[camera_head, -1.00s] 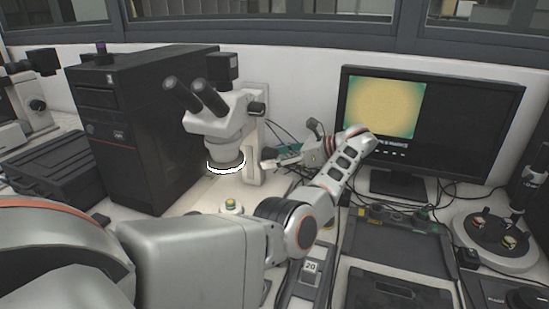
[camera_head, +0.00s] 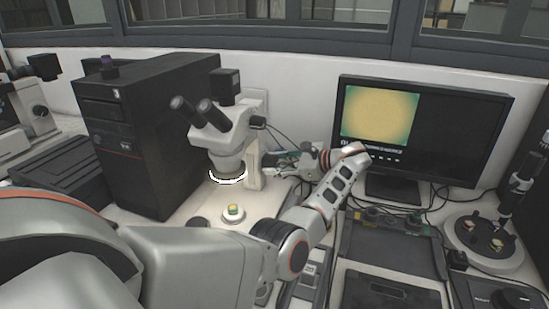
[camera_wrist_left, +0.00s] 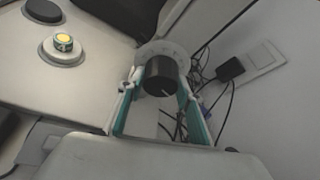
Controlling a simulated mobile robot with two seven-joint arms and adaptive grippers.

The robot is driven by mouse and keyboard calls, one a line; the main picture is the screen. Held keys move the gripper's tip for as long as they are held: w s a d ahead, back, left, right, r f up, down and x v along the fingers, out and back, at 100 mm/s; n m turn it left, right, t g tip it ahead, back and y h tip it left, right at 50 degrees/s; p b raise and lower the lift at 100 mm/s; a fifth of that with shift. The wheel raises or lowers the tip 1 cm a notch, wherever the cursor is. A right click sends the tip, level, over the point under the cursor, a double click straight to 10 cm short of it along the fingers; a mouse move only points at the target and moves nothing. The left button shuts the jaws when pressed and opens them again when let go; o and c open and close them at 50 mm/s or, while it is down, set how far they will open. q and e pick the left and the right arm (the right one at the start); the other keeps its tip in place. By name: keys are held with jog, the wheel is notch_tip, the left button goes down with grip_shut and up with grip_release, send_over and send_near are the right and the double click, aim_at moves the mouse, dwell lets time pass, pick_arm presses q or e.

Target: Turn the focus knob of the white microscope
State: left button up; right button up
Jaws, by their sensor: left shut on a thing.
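The white microscope (camera_head: 222,140) stands on the bench left of the monitor, with its black eyepieces angled up to the left and a lit ring under its head. My left gripper (camera_head: 272,162) is at the right side of its upright column. In the left wrist view the focus knob (camera_wrist_left: 160,76) is a black cylinder with a pale mark, set in a white round collar. The fingers of my left gripper (camera_wrist_left: 158,92), with teal inner pads, lie on both sides of the knob and are shut on it. In the head view the fingers partly hide the grip. My right gripper is out of view.
A black computer tower (camera_head: 150,140) stands left of the microscope. The monitor (camera_head: 420,135) is to the right, showing a yellow disc. Loose cables run behind the gripper.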

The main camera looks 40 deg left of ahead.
pick_arm(q)
jog(key=shift+n+t+y+p, duration=0.4)
jog(key=shift+n+t, duration=0.1)
jog(key=shift+n, duration=0.4)
jog(key=o, duration=1.1)
jog(key=shift+a, duration=0.1)
notch_tip(320, 180, up, 10)
